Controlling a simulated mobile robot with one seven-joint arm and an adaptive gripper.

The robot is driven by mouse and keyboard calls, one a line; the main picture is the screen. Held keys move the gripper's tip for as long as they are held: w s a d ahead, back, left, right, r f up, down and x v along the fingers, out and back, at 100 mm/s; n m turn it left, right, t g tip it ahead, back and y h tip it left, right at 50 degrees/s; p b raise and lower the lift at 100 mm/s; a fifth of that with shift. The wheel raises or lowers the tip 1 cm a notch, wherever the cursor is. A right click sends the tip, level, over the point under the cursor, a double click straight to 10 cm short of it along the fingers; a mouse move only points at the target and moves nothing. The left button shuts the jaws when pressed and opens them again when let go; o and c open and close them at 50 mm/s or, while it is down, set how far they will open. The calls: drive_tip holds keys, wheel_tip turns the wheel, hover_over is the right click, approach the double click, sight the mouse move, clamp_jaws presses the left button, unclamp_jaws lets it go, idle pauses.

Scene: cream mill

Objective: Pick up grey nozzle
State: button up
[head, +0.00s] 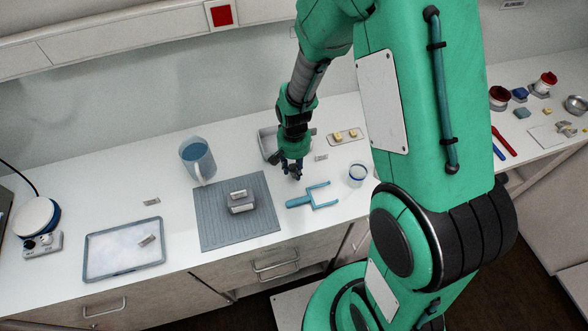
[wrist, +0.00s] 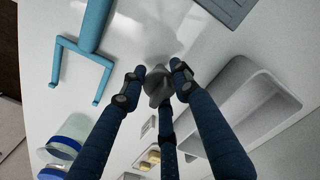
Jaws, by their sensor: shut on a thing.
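The grey nozzle (wrist: 157,86) is between the dark blue fingers of my gripper (wrist: 158,82) in the wrist view. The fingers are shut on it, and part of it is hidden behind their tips. In the head view my gripper (head: 293,172) is low over the white bench, between the grey ribbed mat and the lidded jar. I cannot make out the nozzle in the head view, where the fingers cover it. I cannot tell whether it is clear of the bench top.
A blue fork-shaped tool (head: 312,197) lies just in front of my gripper. A grey tray (head: 268,143) is behind it, and a ribbed mat (head: 212,228) lies left. A jar (head: 357,175) stands right, and a blue jug (head: 197,159) stands back left.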

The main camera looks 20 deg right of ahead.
sight(294, 165)
drive_tip(key=shift+r, duration=0.1)
drive_tip(key=shift+r, duration=0.85)
drive_tip(key=shift+s+r, duration=0.2)
drive_tip(key=shift+r, duration=0.75)
drive_tip(key=s+r+p, duration=0.1)
drive_tip(key=s, duration=1.4)
drive_tip(key=shift+s+d, duration=0.3)
drive_tip(key=shift+d, duration=0.15)
drive_tip(key=shift+r, duration=0.1)
